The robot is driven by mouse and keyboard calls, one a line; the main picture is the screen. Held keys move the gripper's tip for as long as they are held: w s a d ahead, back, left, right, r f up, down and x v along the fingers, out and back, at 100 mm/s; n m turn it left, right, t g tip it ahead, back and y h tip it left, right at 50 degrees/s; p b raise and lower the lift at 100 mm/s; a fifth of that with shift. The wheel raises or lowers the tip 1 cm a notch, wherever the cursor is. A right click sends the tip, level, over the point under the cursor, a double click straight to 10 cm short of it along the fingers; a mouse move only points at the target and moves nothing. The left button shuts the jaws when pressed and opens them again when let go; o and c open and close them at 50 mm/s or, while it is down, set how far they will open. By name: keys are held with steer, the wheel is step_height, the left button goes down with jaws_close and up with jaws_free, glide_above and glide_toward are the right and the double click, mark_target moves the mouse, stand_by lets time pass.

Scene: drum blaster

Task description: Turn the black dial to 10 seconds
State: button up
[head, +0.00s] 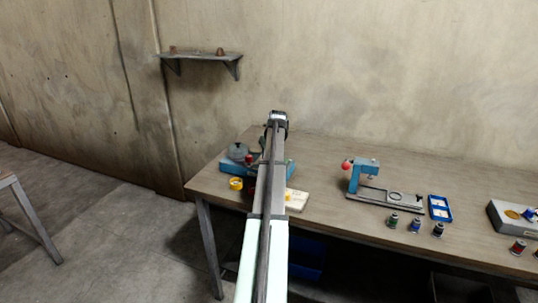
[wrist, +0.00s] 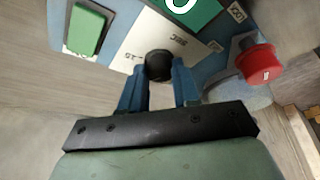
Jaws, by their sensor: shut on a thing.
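The black dial (wrist: 158,65) sits on a white label panel (wrist: 135,45) of the blue machine, with printed markings including "SEC" beside it. My gripper (wrist: 160,82) has its two blue fingers on either side of the dial and is shut on it. The dial's pointer is not clear, so I cannot tell its setting. In the head view the blue machine (head: 230,168) stands at the table's left end. My arm covers part of it, and the dial and gripper are hidden there.
A red knob (wrist: 258,64) is close to the right finger. A green button (wrist: 86,30) and a partly cut-off green display (wrist: 205,12) are on the machine. A yellow ring (head: 236,184) lies at the table's front edge. A blue press (head: 360,172) and several small spools stand farther right.

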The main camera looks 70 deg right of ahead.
stand_by(0.3)
steer(key=o, duration=1.1)
steer(key=shift+c, duration=0.2)
steer(key=shift+r, duration=0.1)
steer(key=v, duration=1.3)
steer(key=shift+a+r, duration=0.25)
steer(key=shift+s, duration=0.15)
